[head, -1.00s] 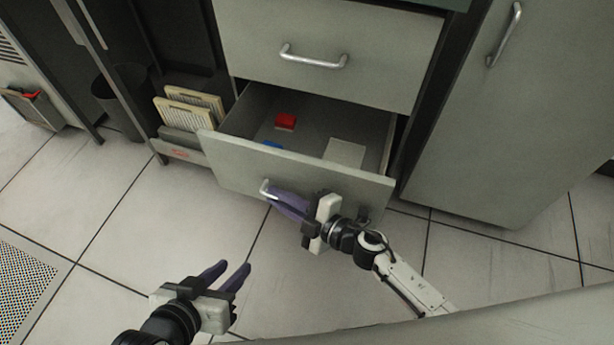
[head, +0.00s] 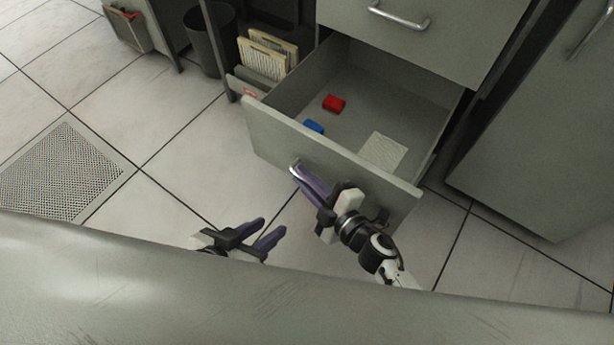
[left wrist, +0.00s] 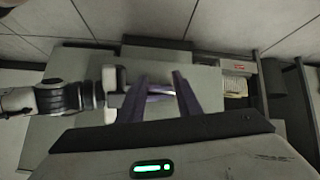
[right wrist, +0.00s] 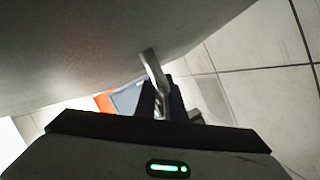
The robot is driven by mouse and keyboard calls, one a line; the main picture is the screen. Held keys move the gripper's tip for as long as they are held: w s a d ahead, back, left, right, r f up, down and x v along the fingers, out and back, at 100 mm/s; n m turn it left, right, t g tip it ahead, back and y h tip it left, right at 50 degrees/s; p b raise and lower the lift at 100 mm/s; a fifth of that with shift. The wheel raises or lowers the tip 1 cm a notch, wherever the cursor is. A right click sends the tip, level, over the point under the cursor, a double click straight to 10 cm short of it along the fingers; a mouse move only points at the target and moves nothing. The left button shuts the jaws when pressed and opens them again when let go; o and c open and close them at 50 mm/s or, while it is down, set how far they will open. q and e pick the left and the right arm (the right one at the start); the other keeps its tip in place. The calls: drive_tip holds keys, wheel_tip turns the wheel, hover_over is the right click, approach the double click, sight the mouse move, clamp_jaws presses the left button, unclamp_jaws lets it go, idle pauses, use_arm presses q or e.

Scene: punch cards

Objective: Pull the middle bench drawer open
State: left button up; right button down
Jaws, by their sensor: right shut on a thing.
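The middle drawer is pulled well out of the bench, its grey front (head: 350,168) facing me and its inside open to view. My right gripper (head: 303,176) is shut on the drawer handle (head: 294,167) near the left part of that front. In the right wrist view the metal handle (right wrist: 153,68) runs between my dark fingers. My left gripper (head: 262,233) is open and empty, apart from the drawer and low in front of it. In the left wrist view its two purple fingers (left wrist: 160,95) stand apart with nothing between them.
Inside the drawer lie a red block (head: 334,103), a blue block (head: 314,127) and a pale card (head: 384,151). An upper drawer with a handle (head: 399,18) is shut above. Left stand a card rack (head: 266,60) and a dark bin (head: 208,40).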

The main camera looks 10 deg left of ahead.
use_arm(q)
drive_tip(key=shift+f, duration=0.1)
use_arm(e)
drive_tip(key=shift+d+f, duration=0.1)
drive_tip(key=shift+d, duration=0.05)
drive_tip(key=c, duration=2.1)
unclamp_jaws()
